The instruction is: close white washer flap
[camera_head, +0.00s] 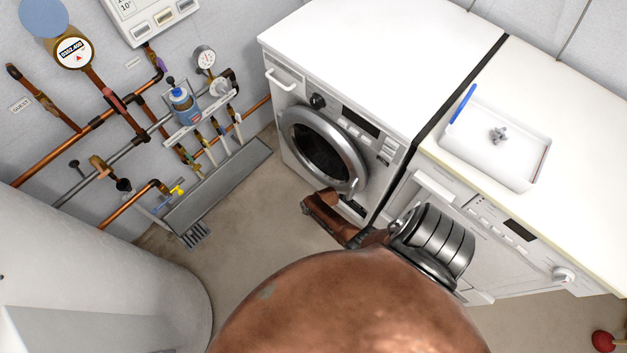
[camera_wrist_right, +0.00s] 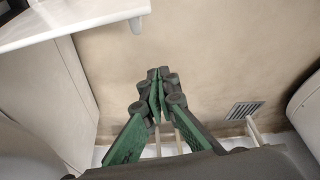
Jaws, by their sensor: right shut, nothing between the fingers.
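A white washing machine (camera_head: 363,180) stands in the head view, with a round, dark-glassed door in a silver ring (camera_head: 323,147). To its right is a second white front-loading machine (camera_head: 400,191) with a pale handle (camera_head: 434,187) and control panel; my arm hides part of its front. I cannot tell from the head view how far a flap stands open. In the right wrist view a white slab edge (camera_wrist_right: 75,22) juts in at top left. My right gripper (camera_wrist_right: 155,78) is shut and empty over the floor, apart from the slab. My left gripper is not in view.
Copper pipes (camera_head: 60,155) and gauges line the wall. A white cylindrical tank (camera_head: 90,250) is at lower left. A floor drain (camera_wrist_right: 245,110) lies right of my gripper. Floor between is clear.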

